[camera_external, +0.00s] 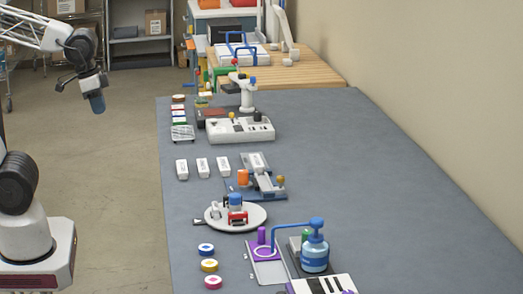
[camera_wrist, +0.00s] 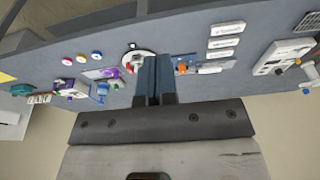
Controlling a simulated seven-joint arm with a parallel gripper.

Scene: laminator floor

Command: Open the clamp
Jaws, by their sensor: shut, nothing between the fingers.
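A blue-framed fixture (camera_external: 264,188) stands mid-table, with an upright orange cylinder (camera_external: 242,178) and a white block (camera_external: 255,162) at its far end. Just nearer is a round white plate (camera_external: 253,219) bearing a red part (camera_external: 238,217) with a blue top (camera_external: 235,199). I cannot tell for sure which of these is the clamp, or whether it is open. The orange cylinder also shows in the wrist view (camera_wrist: 182,69), right of my fingers. My gripper (camera_external: 97,104) is shut and empty, in the air left of the table. Its fingers (camera_wrist: 154,75) partly hide the plate.
Three white blocks (camera_external: 202,167) lie left of the fixture. Three coloured rings (camera_external: 209,265) lie near the front left. A blue-topped device (camera_external: 315,250) stands at the front, and a white panel unit (camera_external: 240,130) behind the fixture. The table's right side (camera_external: 380,190) is clear.

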